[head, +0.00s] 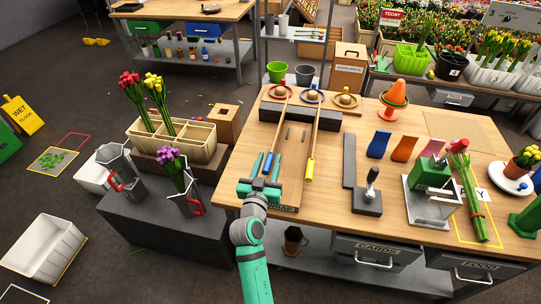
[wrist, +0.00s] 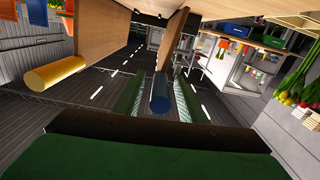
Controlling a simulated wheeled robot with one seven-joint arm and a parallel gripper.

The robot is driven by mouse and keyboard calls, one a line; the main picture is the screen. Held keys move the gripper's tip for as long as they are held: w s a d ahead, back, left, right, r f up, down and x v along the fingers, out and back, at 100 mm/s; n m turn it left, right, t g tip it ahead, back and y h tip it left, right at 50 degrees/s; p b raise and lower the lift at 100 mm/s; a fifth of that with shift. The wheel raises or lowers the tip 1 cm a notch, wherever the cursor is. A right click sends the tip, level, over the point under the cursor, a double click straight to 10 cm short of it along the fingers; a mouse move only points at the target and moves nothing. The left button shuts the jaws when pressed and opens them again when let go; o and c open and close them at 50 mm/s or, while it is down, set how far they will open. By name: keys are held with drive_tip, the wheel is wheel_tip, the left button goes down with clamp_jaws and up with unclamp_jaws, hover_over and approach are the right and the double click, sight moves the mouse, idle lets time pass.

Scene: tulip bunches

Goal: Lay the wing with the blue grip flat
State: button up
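The wing with the blue grip shows nearly edge-on in the head view (head: 277,128), on the left side of the wrap board (head: 291,190); it looks raised. Its blue grip (head: 267,162) points toward me. In the wrist view, this wing (wrist: 174,40) is a brown panel ending in the blue grip (wrist: 160,94). My gripper (head: 266,167) is open, with its two fingers on either side of the blue grip and small gaps showing. The other wing (wrist: 70,32) has a yellow grip (wrist: 54,73), which also shows in the head view (head: 309,171).
A dark block (head: 300,115) and several ribbon spools (head: 313,95) lie behind the board. A grey stand with purple tulips (head: 172,163) is left of the bench.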

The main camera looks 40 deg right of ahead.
drive_tip(key=shift+x, duration=1.45)
clamp_jaws()
